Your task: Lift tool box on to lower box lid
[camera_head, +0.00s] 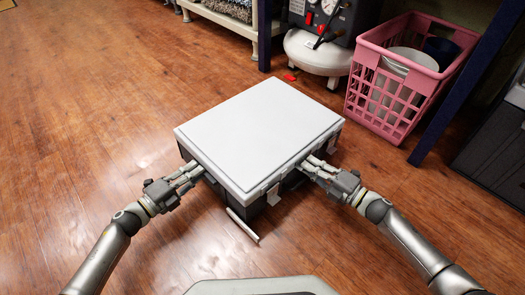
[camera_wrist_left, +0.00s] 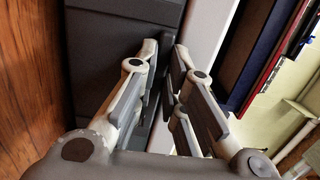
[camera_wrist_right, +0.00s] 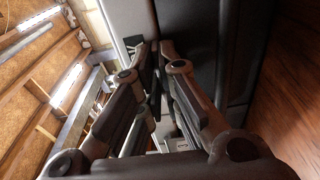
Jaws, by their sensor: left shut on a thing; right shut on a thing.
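The tool box has a wide flat white lid (camera_head: 258,130) and a dark grey body, mostly hidden under the lid in the head view. My left gripper (camera_head: 202,171) is shut on the box's left side, just below the lid edge. In the left wrist view its fingers (camera_wrist_left: 163,65) close at the seam between the dark body (camera_wrist_left: 105,50) and the pale lid (camera_wrist_left: 205,30). My right gripper (camera_head: 304,165) is shut on the right part of the box under the lid. The right wrist view shows its fingers (camera_wrist_right: 152,65) against the dark body (camera_wrist_right: 188,40). I cannot make out a separate lower box.
A pale bar (camera_head: 242,225) shows low at the box's front. A pink basket (camera_head: 405,85) with dishes stands at the back right beside a dark blue post (camera_head: 465,85). A grey and white machine (camera_head: 325,45) stands behind the box. Wooden floor (camera_head: 85,100) is clear on the left.

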